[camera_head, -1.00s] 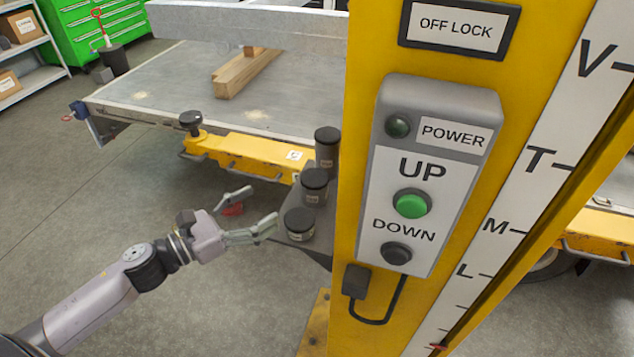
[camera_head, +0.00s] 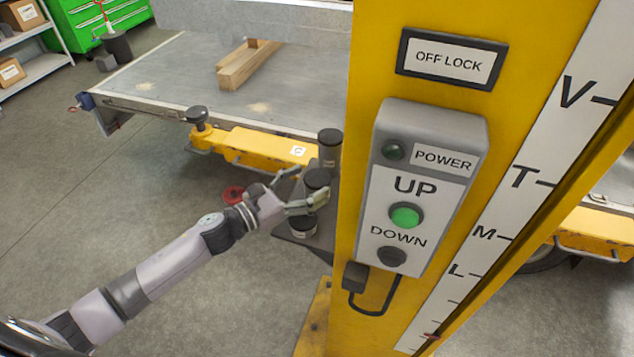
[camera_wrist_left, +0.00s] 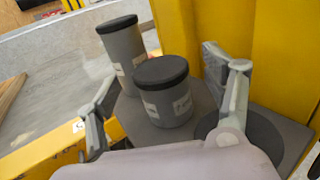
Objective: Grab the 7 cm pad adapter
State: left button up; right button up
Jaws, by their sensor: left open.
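Three grey pad adapters with black tops stand on a dark shelf (camera_head: 285,224) on the side of the yellow post. The tallest (camera_head: 330,150) is at the back, a medium one (camera_head: 317,180) is in the middle, and the shortest (camera_head: 303,226) is in front. In the left wrist view the tall one (camera_wrist_left: 122,50) and the medium one (camera_wrist_left: 164,95) show labels too small to read. My left gripper (camera_head: 306,187) is open, its fingers (camera_wrist_left: 165,100) spread to either side of the medium adapter. I cannot tell whether they touch it. My right gripper is not in view.
The yellow post (camera_head: 350,250) with its control box (camera_head: 425,190) stands close to the right of the shelf. A yellow lift arm (camera_head: 250,146) lies behind, under a flat trailer bed (camera_head: 190,85) bearing a wooden beam (camera_head: 248,65).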

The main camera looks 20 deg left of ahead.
aim_at(317, 177)
pick_arm(q)
jog(key=p+x, duration=0.1)
jog(key=x, duration=0.2)
jog(key=shift+w+d, duration=0.1)
jog(key=shift+w, duration=0.15)
jog(key=shift+s, duration=0.1)
jog(key=shift+c, duration=0.6)
jog(key=c, duration=1.6)
grip_shut()
jog(key=shift+r, duration=0.1)
